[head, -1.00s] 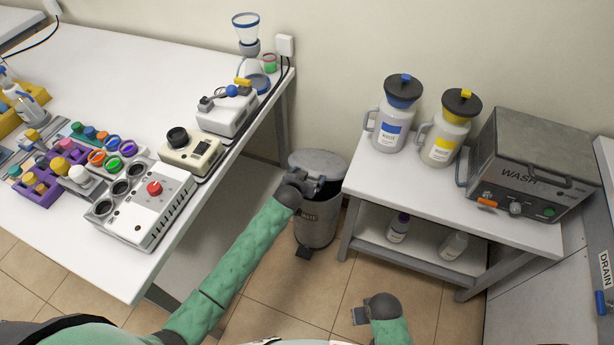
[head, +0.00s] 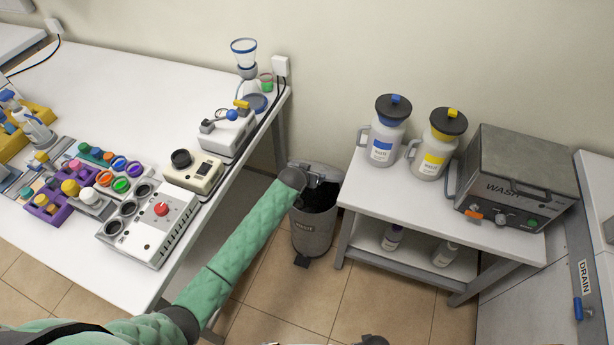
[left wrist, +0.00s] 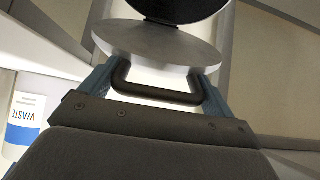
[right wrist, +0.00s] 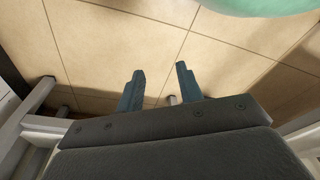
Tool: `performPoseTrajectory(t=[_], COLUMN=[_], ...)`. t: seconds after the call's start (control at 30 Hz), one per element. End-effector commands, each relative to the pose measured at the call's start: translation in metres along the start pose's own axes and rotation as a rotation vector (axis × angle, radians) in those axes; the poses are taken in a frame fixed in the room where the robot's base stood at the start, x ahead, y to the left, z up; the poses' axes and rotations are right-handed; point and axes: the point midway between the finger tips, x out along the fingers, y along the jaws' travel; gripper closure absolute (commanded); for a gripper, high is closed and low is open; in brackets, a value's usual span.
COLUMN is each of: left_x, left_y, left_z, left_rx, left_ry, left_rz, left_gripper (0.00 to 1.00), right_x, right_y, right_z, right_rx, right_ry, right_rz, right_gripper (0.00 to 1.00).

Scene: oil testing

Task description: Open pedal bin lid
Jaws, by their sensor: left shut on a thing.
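The grey pedal bin (head: 312,240) stands on the floor between the long table and the low side table. Its lid (head: 322,168) is tilted up at the back, and the bin's dark inside shows below it. My left gripper (head: 316,182) is at the lid. In the left wrist view the dark lid handle (left wrist: 155,93) lies between my left fingers, which are shut on it, with the grey lid (left wrist: 160,42) beyond. The bin's pedal (head: 301,262) is at its front foot. My right gripper (right wrist: 160,72) is open and empty above the floor.
The long white table (head: 110,80) with lab devices is at left. The low side table (head: 420,190) at right bears two jugs (head: 385,130) and a grey wash unit (head: 520,170). Tiled floor (head: 375,295) is clear in front of the bin.

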Motion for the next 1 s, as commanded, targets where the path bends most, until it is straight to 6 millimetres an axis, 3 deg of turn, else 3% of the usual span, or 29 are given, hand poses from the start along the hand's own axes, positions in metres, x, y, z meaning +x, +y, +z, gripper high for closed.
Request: performPoseTrajectory(t=[0.03, 0.5, 0.7, 1.0], left_x=[-0.002, 0.007, 0.017, 0.039], left_y=[-0.007, -0.007, -0.007, -0.006], left_z=[-0.008, -0.061, -0.089, -0.131], left_rx=[0.000, -0.001, -0.001, -0.002], left_ry=[-0.013, -0.047, -0.049, -0.233], left_rz=[-0.008, -0.008, -0.008, -0.008], left_gripper=[0.52, 0.52, 0.52, 0.52], right_x=[0.002, 0.037, 0.043, 0.045], right_y=[0.002, 0.017, 0.020, 0.020], right_z=[0.003, 0.036, 0.046, 0.048], right_rx=[-0.002, -0.017, -0.020, -0.020], right_ry=[0.001, 0.029, 0.034, 0.033], right_rz=[0.003, 0.020, 0.023, 0.023], right_gripper=[0.64, 0.64, 0.64, 0.64])
